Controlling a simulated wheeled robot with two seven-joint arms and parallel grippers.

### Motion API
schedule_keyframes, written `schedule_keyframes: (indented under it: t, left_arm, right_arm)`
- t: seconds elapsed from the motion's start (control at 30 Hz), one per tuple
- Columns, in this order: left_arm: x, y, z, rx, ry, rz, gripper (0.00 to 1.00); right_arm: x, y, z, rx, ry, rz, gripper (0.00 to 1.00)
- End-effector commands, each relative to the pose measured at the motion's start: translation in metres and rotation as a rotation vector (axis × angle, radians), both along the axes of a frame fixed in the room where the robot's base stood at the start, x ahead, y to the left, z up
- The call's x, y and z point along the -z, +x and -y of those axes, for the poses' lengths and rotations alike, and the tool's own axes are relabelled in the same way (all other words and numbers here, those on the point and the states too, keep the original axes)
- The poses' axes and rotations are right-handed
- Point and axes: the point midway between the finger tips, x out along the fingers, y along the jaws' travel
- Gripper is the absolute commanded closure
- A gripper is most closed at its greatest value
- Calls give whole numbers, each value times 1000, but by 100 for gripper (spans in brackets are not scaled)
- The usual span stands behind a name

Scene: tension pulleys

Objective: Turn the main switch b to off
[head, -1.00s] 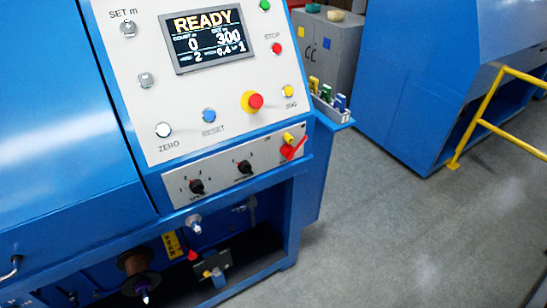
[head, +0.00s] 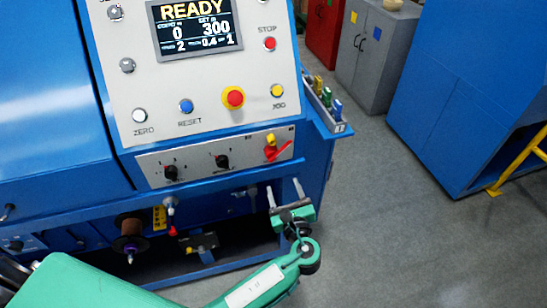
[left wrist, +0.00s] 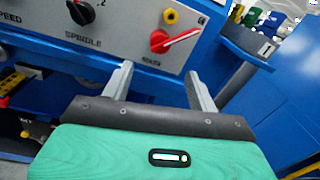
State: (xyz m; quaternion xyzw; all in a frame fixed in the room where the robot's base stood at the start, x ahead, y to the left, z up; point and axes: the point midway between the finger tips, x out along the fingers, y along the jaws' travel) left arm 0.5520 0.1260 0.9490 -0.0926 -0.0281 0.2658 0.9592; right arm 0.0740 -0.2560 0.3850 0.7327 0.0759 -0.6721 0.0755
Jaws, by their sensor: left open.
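The main switch is a red rotary handle (head: 278,151) at the right end of the lower control strip on the blue machine. A yellow knob sits just above it. In the left wrist view the red handle (left wrist: 174,39) slants up to the right, with a small label below that I cannot read. My left gripper (head: 285,190) is open and empty, below the strip and apart from the handle. In the left wrist view its two fingers (left wrist: 160,72) point up at the panel, one on each side below the handle. My right gripper is not in view.
Two black rotary knobs (head: 222,161) sit left of the switch on the strip (head: 196,167). Above are the ready display (head: 195,28) and a red stop button (head: 235,98). A tray of coloured items (head: 330,108) juts out at the right. Grey floor is clear on the right.

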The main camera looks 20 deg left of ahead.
Motion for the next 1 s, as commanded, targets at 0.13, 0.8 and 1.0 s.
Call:
schedule_keyframes:
  t: [0.13, 0.8, 1.0]
  left_arm:
    - [-4, 25, -15, 0, 2, 1, 40]
    - [1, 108, -65, 2, -4, -3, 40]
    - [2, 108, -65, 2, -5, -2, 40]
  right_arm:
    - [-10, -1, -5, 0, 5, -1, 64]
    - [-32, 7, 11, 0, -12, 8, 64]
    - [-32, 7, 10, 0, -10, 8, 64]
